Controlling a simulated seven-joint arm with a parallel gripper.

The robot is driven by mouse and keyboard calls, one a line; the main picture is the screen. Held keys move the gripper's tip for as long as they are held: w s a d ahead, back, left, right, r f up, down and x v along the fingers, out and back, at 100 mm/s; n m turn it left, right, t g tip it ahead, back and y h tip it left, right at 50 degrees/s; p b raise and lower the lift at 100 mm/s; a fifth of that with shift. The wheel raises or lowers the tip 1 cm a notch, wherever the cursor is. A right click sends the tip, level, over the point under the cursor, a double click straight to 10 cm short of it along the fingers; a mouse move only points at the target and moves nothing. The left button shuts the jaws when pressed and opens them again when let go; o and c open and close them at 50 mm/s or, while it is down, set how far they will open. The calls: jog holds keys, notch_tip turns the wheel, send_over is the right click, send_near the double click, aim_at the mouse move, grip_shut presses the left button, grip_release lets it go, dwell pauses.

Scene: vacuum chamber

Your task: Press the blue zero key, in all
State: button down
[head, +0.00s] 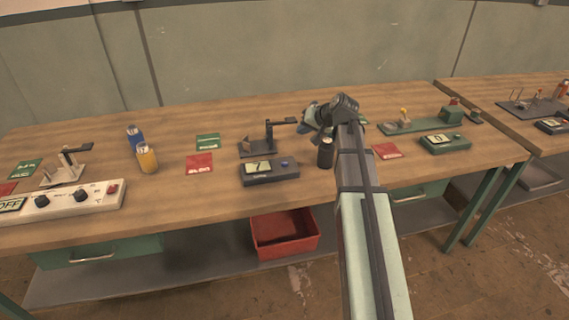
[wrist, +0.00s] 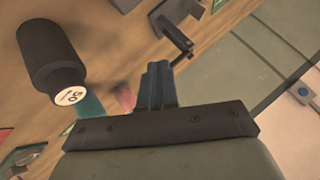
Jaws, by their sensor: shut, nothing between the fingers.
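The blue key (head: 284,163) is a small knob on the right of the top face of a dark display box (head: 262,181). The box stands near the table's front edge, and its lit display seems to show a 7. My gripper (head: 308,115) is behind and to the right of the box, above the table and apart from the key; the arm partly hides it. In the wrist view my fingers (wrist: 158,70) are together with nothing between them. I cannot make out the blue key in the wrist view.
A black cylinder (head: 325,153) stands just right of the display box; it also shows in the wrist view (wrist: 48,50), with a white label. A dark stand with an arm (head: 270,138) is behind the box. A green display box (head: 445,143) is at right.

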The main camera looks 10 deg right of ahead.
jog(key=n, duration=0.2)
send_over(287, 164)
jog(key=shift+w+r+g+y, duration=0.1)
jog(key=shift+r+g+y, duration=0.1)
jog(key=shift+g+y, duration=0.2)
jog(key=shift+f, duration=0.15)
jog(key=shift+f, duration=4.25)
jog(key=shift+f, duration=0.85)
jog(key=shift+r, duration=0.85)
jog(key=shift+r, duration=0.1)
jog(key=shift+r, duration=2.4)
